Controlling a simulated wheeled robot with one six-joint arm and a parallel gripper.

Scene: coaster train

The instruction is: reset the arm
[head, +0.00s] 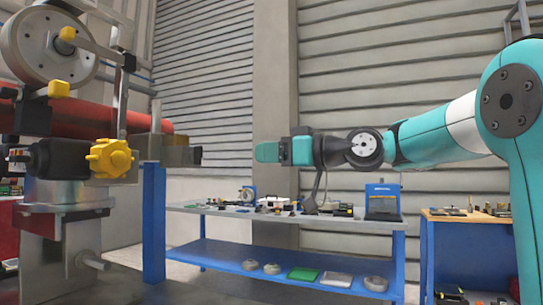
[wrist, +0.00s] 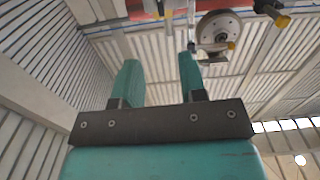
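My teal arm (head: 435,137) reaches in from the right edge in the head view, roughly level. My gripper (head: 268,152) is at its left end, raised in the air above the blue table and pointing left. In the wrist view my gripper (wrist: 160,75) shows two teal fingers standing well apart with nothing between them. It is open and empty. In the head view the fingers overlap, so their gap does not show there.
A machine with a grey wheel (head: 50,45), red tube (head: 95,119) and yellow knob (head: 109,158) stands at left, apart from my gripper. A blue table (head: 230,258) with tools and a wooden-topped bench (head: 465,216) stand below. Air around the gripper looks clear.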

